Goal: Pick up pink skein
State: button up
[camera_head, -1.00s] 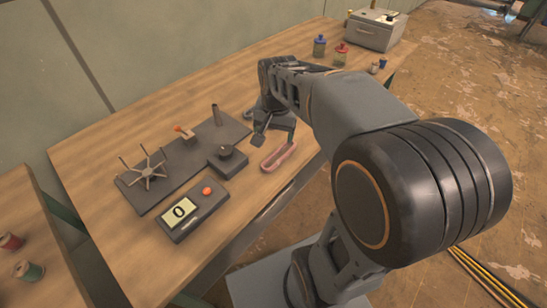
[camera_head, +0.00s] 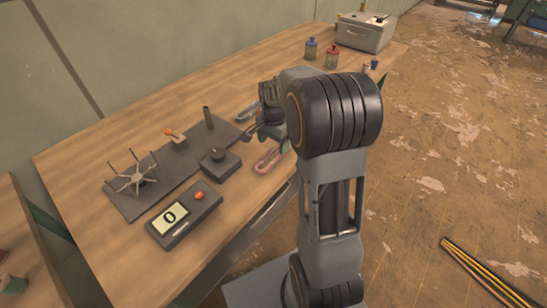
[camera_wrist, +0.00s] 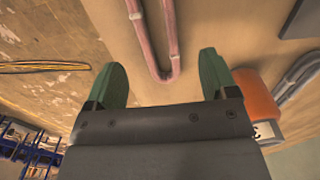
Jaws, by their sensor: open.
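The pink skein (camera_head: 267,161) lies as a long narrow loop on the wooden bench (camera_head: 185,100), near its front edge. In the wrist view, the rounded end of the pink skein (camera_wrist: 164,76) shows between the green fingertips, and its other end is cut off by the top edge. My gripper (camera_wrist: 162,68) is open, with one finger on each side of the loop's end. In the head view my gripper (camera_head: 254,131) is just behind the skein, partly covered by my arm. I cannot tell its height above the bench.
A grey skein (camera_head: 246,113) lies behind my gripper. Left of the pink skein are a knob box (camera_head: 220,164), a dark plate with a skein winder (camera_head: 133,178) and a scale (camera_head: 183,217). Jars (camera_head: 310,48) and a grey box (camera_head: 365,33) stand far right.

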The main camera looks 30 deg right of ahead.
aim_at(274, 158)
jog(key=shift+s+f, duration=0.1)
jog(key=shift+f, duration=2.55)
jog(key=shift+c, duration=0.4)
jog(key=c, duration=0.9)
